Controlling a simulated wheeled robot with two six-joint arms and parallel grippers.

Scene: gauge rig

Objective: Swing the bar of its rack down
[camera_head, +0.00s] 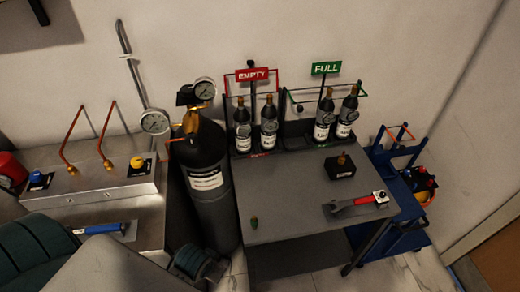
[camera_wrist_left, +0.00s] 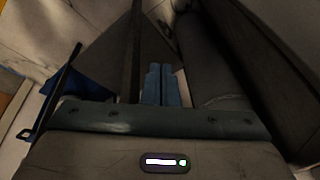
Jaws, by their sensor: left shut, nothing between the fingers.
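The rack stands at the back of the grey table against the wall, with two sides. The left side has a red EMPTY sign (camera_head: 252,75) and a thin red bar frame; two dark bottles (camera_head: 269,122) stand there. The right side has a green FULL sign (camera_head: 326,68) and a thin green bar (camera_head: 308,87) near the upper part of two more dark bottles (camera_head: 324,117). My left gripper (camera_wrist_left: 162,84) shows in the left wrist view, its two blue-grey fingers together and empty, away from any bar. I cannot make it out in the head view. My right gripper is not in view.
A tall black cylinder with gauges (camera_head: 207,180) stands left of the table (camera_head: 290,205). A blue cart (camera_head: 403,205) stands at right. The table's middle is mostly clear.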

